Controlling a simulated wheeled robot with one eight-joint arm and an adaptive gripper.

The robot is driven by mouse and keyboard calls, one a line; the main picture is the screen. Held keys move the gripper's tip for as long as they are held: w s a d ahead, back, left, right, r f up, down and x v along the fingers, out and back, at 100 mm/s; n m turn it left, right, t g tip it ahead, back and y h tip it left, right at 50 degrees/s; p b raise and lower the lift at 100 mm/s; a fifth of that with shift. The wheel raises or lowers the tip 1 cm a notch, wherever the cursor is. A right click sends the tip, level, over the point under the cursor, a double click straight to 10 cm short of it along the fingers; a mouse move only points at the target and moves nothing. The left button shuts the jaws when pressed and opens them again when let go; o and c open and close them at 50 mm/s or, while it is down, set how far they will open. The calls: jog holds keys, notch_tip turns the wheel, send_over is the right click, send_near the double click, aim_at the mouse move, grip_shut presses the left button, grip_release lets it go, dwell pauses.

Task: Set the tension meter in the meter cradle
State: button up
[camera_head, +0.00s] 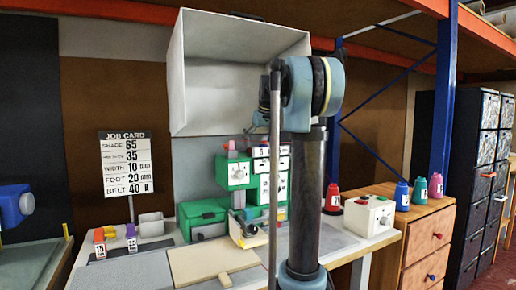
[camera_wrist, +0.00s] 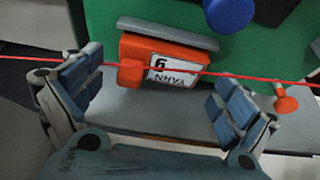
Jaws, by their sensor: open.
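My gripper (camera_wrist: 162,74) is open in the wrist view, with its blue-grey fingers spread on either side of an orange block (camera_wrist: 133,62). The block has a white label, upside down, with a number and what looks like "YARN". A grey bar runs along its upper edge. A red strand (camera_wrist: 240,76) crosses the view in front of the block and fingers. The fingers do not appear to grip the block. I cannot tell whether this block is the tension meter. No meter cradle can be made out for certain in either view. My gripper is not clear in the head view.
The green machine (camera_head: 237,173) stands mid-bench. A job card (camera_head: 129,164), orange tag (camera_head: 99,243) and purple tag (camera_head: 131,238) are on the left. A white control box (camera_head: 367,216) and coloured spools (camera_head: 402,197) stand on the right. A tan board (camera_head: 212,262) lies in front.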

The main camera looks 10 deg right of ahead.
jog(key=v, duration=1.1)
jog(key=shift+s, duration=0.1)
